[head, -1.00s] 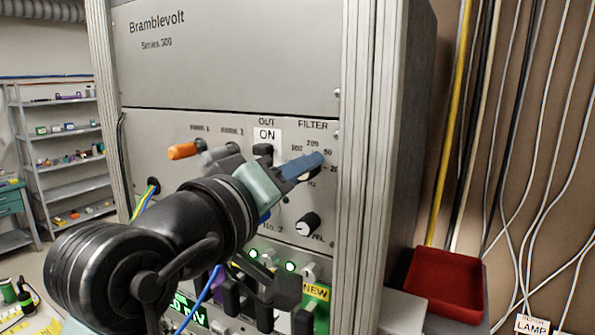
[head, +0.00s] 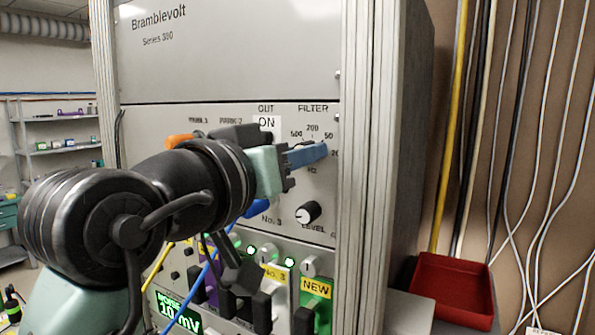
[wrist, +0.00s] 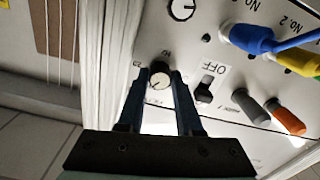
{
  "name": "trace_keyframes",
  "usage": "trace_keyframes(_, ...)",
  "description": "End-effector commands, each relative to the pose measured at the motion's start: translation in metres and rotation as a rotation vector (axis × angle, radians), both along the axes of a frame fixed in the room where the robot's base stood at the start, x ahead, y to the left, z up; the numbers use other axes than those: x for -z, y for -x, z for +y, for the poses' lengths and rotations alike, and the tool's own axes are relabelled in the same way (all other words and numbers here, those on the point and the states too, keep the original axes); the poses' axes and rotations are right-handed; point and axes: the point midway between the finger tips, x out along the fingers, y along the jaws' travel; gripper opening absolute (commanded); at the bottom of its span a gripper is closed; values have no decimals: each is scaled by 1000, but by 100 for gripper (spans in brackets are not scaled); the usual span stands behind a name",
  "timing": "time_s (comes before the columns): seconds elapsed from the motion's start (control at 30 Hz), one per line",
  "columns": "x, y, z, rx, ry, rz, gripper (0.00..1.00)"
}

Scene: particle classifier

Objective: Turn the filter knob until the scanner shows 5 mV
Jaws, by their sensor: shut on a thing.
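In the wrist view the filter knob (wrist: 160,82), black with a pale face, sits between the two blue fingers of my gripper (wrist: 160,76), which are shut on its sides. In the head view my gripper (head: 312,152) reaches the panel under the FILTER label, and its fingers hide most of the knob. The numbers 200 and 50 show around it.
The LEVEL knob (head: 308,212) is just below. The OUT switch (wrist: 205,90) is beside the filter knob. Orange (wrist: 287,118) and grey plugs and a blue cable plug (wrist: 250,38) stick out of the panel. A red tray (head: 452,288) stands right of the rack.

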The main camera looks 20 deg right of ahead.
Motion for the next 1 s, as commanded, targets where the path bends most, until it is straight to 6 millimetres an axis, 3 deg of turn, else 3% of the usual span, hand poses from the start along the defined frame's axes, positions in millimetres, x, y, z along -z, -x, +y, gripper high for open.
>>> trace_keyframes(0.4,0,0,0,-1,-112,-146,0)
trace_keyframes(0.93,-1,0,0,-1,-125,-164,0)
trace_keyframes(0.97,-1,0,0,-1,-125,-164,40)
trace_keyframes(1.0,-1,0,0,-1,-125,-164,47)
